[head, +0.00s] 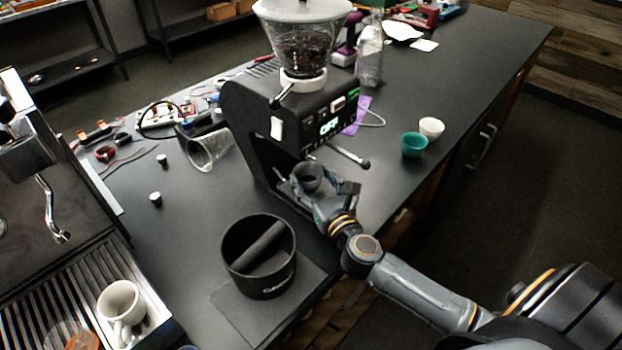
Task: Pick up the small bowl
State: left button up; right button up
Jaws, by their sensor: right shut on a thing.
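A small dark grey bowl (308,178) is at the front of the black coffee grinder, below its spout area. My right gripper (322,190) reaches in from the lower right and is shut on this bowl at its near side. The bowl's opening faces up; its underside is hidden, so I cannot tell whether it touches the surface below. A teal small bowl (414,146) and a white small bowl (431,128) stand close together on the counter to the right. My left gripper is not in view.
The grinder (262,125) stands close behind the held bowl, with a handle sticking out to the right. A black knock box (259,258) sits nearby on a mat. A clear tipped cup (208,149) and an espresso machine with a white mug (121,303) are left.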

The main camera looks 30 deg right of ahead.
aim_at(314, 186)
jog(key=r+p, duration=0.1)
jog(key=r, duration=0.6)
jog(key=shift+s+d+r+p, duration=0.1)
jog(key=shift+s+r+p, duration=0.1)
jog(key=shift+r+p, duration=0.15)
jog(key=s+d+b, duration=0.1)
jog(key=s+d, duration=0.2)
jog(key=s, duration=0.6)
jog(key=s+d+b, duration=0.2)
jog(key=s+d, duration=0.1)
jog(key=s, duration=0.6)
jog(key=shift+s+d+f, duration=0.2)
jog(key=shift+s+f, duration=0.05)
jog(key=shift+f, duration=0.15)
